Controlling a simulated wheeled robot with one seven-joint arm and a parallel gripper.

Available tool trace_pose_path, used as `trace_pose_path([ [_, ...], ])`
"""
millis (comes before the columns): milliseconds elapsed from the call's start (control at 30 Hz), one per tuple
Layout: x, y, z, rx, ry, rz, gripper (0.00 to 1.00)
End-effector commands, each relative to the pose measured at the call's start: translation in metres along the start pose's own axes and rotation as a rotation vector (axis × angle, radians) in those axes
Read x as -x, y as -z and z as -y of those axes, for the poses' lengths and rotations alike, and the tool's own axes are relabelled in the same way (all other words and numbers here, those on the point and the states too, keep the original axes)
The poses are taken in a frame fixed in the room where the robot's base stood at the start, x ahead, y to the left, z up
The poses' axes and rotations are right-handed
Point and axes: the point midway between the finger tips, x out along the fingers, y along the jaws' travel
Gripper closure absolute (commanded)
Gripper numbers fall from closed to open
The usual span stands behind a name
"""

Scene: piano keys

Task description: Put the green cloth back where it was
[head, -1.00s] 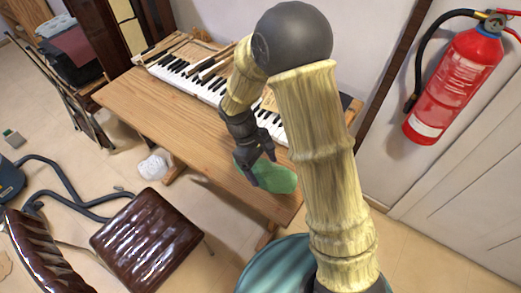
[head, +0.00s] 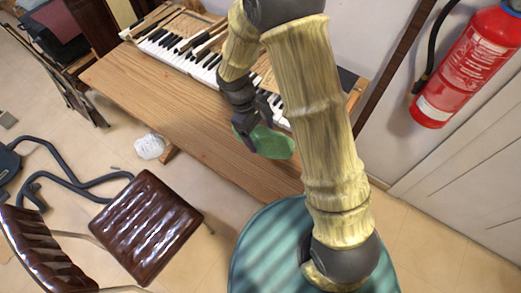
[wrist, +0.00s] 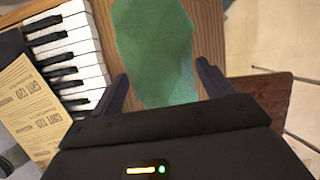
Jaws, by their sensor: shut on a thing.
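The green cloth (head: 272,143) is at the right part of the wooden table, in front of the piano keys (head: 185,54). My gripper (head: 256,136) is at the cloth in the head view and is shut on it. In the wrist view the cloth (wrist: 155,40) spreads between my two fingers (wrist: 163,72), with wood behind it. I cannot tell whether the cloth touches the tabletop or hangs just above it. My arm hides part of the keyboard and the table's right end.
The wooden table (head: 140,92) is bare left of my gripper. A brown chair (head: 146,225) stands in front. A fire extinguisher (head: 465,70) hangs on the right wall. A printed card (wrist: 35,105) lies by the keys. A hose (head: 90,190) lies on the floor.

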Motion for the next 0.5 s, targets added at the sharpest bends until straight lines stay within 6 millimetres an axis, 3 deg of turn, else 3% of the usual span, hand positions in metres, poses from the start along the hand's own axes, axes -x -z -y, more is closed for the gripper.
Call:
trace_pose_path([
  [200,-0.037,0.015,0.002,0.003,0.002,0.004,0.45],
  [500,-0.043,0.019,0.002,0.003,-0.001,0.0,0.45],
])
